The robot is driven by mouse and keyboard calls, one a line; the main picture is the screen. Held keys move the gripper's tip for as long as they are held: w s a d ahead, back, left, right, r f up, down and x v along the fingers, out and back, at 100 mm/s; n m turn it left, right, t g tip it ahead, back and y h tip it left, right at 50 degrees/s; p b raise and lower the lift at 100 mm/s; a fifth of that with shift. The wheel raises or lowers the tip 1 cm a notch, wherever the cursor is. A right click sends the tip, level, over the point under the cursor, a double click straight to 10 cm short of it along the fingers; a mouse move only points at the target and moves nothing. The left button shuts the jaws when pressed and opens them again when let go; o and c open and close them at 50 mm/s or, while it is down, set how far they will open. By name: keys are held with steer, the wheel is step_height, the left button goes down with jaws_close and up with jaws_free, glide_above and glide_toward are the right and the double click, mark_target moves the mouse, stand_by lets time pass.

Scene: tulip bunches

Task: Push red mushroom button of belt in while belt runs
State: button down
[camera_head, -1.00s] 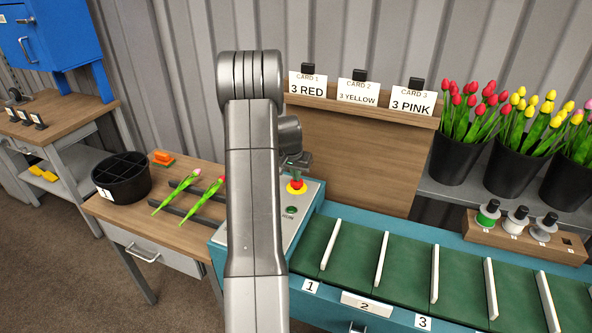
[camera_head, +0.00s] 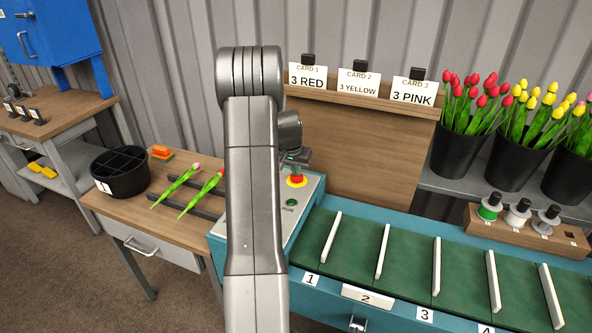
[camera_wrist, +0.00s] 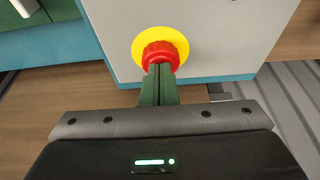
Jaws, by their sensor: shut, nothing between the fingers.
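The red mushroom button (camera_head: 297,180) sits on a yellow ring on the pale control panel at the belt's left end. In the wrist view the red button (camera_wrist: 160,54) is just beyond my fingertips. My gripper (camera_wrist: 159,70) is shut and empty, its green fingers together. The tips overlap the button's near edge; I cannot tell whether they touch or press it. In the head view my gripper (camera_head: 296,163) is just above the button, partly hidden by my arm. The green belt (camera_head: 408,255) carries white dividers; one picture does not show whether it runs.
A green button (camera_head: 291,202) is on the same panel. Two tulips (camera_head: 190,190) lie on the wooden table at left, beside a black divided bin (camera_head: 122,187). Cards stand on a wooden board (camera_head: 362,140) behind. Tulip buckets (camera_head: 457,155) and spools (camera_head: 517,213) stand at right.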

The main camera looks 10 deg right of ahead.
step_height(320, 180, up, 4)
steer(key=shift+s+a+r+p, duration=0.1)
steer(key=shift+r+p, duration=0.15)
steer(key=shift+p, duration=0.7)
steer(key=b+v, duration=0.1)
steer(key=v, duration=0.8)
steer(key=shift+r+b, duration=0.25)
steer(key=shift+b, duration=0.15)
steer(key=shift+f, duration=0.15)
steer(key=x, duration=0.6)
steer(key=p+x, duration=0.1)
steer(key=x, duration=0.2)
steer(key=shift+w, duration=0.4)
steer(key=d+v, duration=0.1)
steer(key=v, duration=0.5)
steer(key=shift+s+a+r+b, duration=0.25)
steer(key=shift+a+r+b, duration=0.05)
steer(key=shift+a+b, duration=0.1)
